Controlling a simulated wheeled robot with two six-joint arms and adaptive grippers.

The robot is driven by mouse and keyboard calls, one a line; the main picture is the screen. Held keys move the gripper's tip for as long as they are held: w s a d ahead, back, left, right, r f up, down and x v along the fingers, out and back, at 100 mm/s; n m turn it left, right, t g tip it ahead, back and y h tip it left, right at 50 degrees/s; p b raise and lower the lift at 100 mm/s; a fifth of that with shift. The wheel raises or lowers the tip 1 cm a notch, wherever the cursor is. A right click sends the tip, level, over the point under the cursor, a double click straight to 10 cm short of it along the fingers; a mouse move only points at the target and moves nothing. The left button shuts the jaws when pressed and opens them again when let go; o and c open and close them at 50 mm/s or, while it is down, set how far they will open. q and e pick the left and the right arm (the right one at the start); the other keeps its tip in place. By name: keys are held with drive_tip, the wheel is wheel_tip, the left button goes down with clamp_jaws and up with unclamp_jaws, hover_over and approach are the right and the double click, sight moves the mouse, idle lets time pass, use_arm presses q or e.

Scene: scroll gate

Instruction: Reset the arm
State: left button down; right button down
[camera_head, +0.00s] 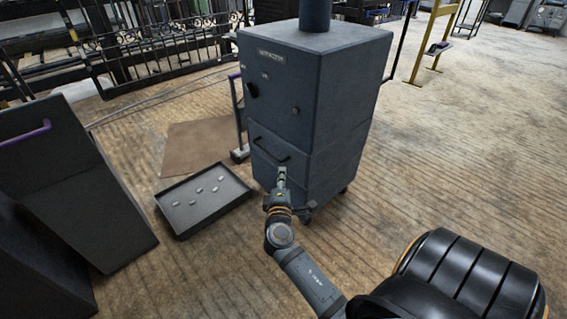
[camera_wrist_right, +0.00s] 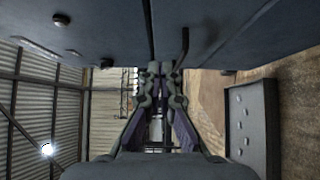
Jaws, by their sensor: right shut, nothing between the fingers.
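My right gripper (camera_head: 282,178) reaches forward in the head view and stands close in front of the dark blue-grey cabinet (camera_head: 335,120), just below its drawer handle (camera_head: 270,152). The gripper is shut and empty; I cannot tell whether its tips touch the cabinet. In the right wrist view my two fingers (camera_wrist_right: 160,75) are together, and the cabinet (camera_wrist_right: 80,25) fills the top of the picture. The handle (camera_wrist_right: 182,48) shows there just right of the fingertips. My left gripper is not in view.
A shallow black tray (camera_head: 172,216) with several small light pieces lies on the floor left of the cabinet; it also shows in the right wrist view (camera_wrist_right: 262,125). A brown mat (camera_head: 200,145) lies behind it. A dark slanted box (camera_head: 70,190) stands at left.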

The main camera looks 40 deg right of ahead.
drive_tip(key=v, duration=0.4)
drive_tip(key=shift+w, duration=0.1)
